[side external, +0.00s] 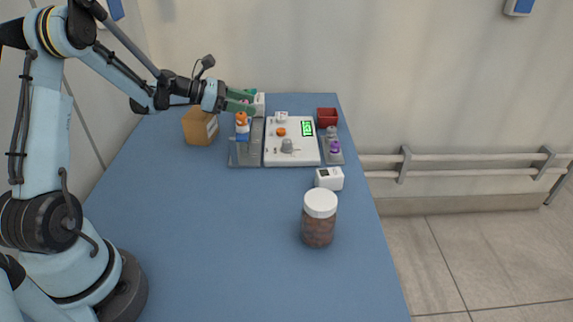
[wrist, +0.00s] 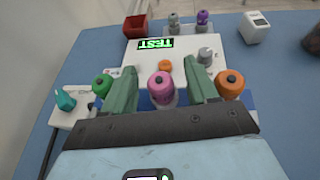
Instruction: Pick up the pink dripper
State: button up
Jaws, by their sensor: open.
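The pink dripper (wrist: 161,86) has a round pink top with a dark centre. In the wrist view it stands between the two green fingers of my gripper (wrist: 160,67), which are open with a gap on each side of it. A green-topped dripper (wrist: 102,86) is just outside the left finger and an orange-topped dripper (wrist: 230,84) just outside the right one. In the side view my gripper (side external: 250,101) is at the rack's far left end, behind the orange dripper (side external: 241,120). There the fingers mostly hide the pink dripper.
A white panel (side external: 273,155) with a green TEST screen, grey knob and orange button lies beside the grey rack (side external: 237,160). Purple (side external: 335,147) and grey drippers, a red bin (side external: 327,117), white timer (side external: 329,178), lidded jar (side external: 319,222) and cardboard box (side external: 199,127) stand around.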

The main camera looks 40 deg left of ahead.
jog(key=shift+c, duration=0.5)
jog(key=c, duration=0.9)
jog(key=shift+c, duration=0.2)
